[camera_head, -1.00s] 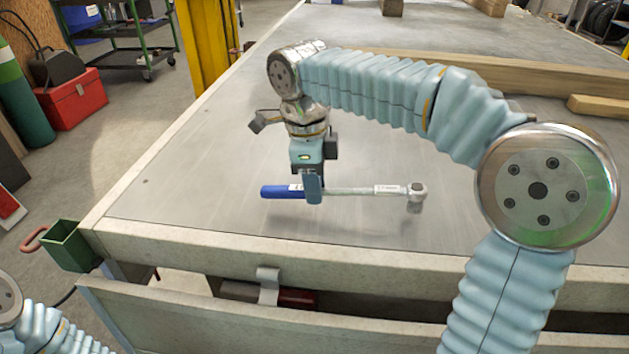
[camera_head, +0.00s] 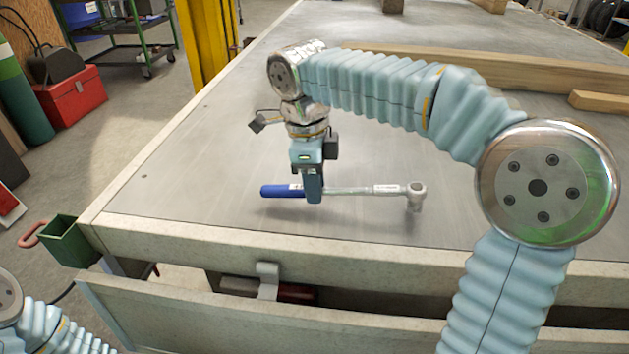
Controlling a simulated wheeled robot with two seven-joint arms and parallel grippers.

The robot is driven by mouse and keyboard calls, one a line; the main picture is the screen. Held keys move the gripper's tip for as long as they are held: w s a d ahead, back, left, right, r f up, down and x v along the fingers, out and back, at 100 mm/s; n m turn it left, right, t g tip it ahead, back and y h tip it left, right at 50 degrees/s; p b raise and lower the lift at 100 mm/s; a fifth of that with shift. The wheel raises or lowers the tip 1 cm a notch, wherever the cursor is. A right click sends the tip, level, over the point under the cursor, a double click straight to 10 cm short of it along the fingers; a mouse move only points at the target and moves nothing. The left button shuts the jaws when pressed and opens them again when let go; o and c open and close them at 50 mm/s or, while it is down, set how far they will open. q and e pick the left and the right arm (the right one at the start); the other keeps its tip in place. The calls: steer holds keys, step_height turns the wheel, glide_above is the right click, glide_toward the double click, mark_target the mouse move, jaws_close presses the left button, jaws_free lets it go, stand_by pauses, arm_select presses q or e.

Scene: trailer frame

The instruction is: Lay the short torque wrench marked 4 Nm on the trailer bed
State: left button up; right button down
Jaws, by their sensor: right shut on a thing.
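The torque wrench (camera_head: 350,190) has a blue handle, a silver shaft with a white label and a round ratchet head at its right end. The label is too small to read. My right gripper (camera_head: 313,196) points down and is shut on the wrench where the handle meets the shaft. The wrench lies level, left to right, just above the grey metal trailer bed (camera_head: 200,165); a shadow shows below it, and I cannot tell whether it touches. My left gripper is not in view; only part of my left arm shows at the lower left.
Wooden beams (camera_head: 500,68) lie across the bed behind my right arm. An open drawer (camera_head: 190,315) below the bed's front edge holds a red object (camera_head: 297,292). A green bin (camera_head: 72,243) hangs at the front left corner. The bed's left part is clear.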

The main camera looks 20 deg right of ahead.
steer(key=shift+f+b, duration=0.45)
steer(key=shift+f, duration=0.2)
steer(key=shift+c, duration=0.4)
jaws_free()
steer(key=shift+o, duration=0.4)
steer(key=shift+r, duration=0.15)
step_height(320, 180, up, 13)
steer(key=a+p, duration=0.1)
steer(key=p, duration=0.2)
steer(key=shift+w+r, duration=0.15)
steer(key=shift+w, duration=0.15)
